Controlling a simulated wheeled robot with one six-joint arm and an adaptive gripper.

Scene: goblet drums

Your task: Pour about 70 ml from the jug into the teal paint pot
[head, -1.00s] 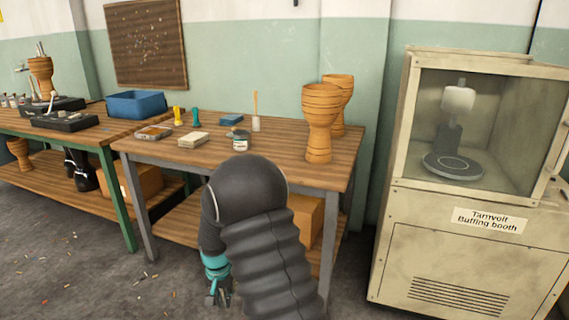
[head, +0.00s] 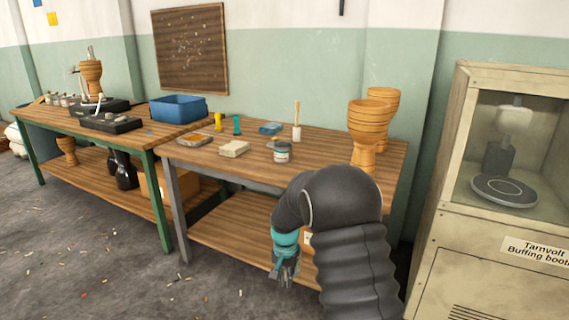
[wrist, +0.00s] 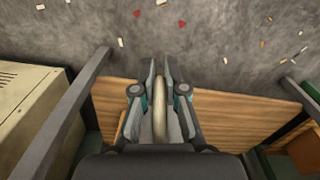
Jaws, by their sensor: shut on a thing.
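My gripper (head: 285,275) hangs low in front of the right table's front edge, pointing down. In the wrist view my gripper (wrist: 160,72) is closed around a slim, curved beige thing (wrist: 160,110). It may be a handle; I cannot tell if it belongs to the jug, and no jug body can be made out. A small pot with a teal-grey side and pale rim (head: 282,152), which looks like the teal paint pot, stands on the right table (head: 240,165), above and behind my gripper. Its inside is too small to read.
Near the pot are a pale block (head: 234,149), a brush in a white holder (head: 297,125), a blue block (head: 270,128) and teal (head: 237,124) and yellow (head: 219,122) pieces. Goblet drums (head: 366,135) stand at the table's right. A buffing booth (head: 510,215) is farther right.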

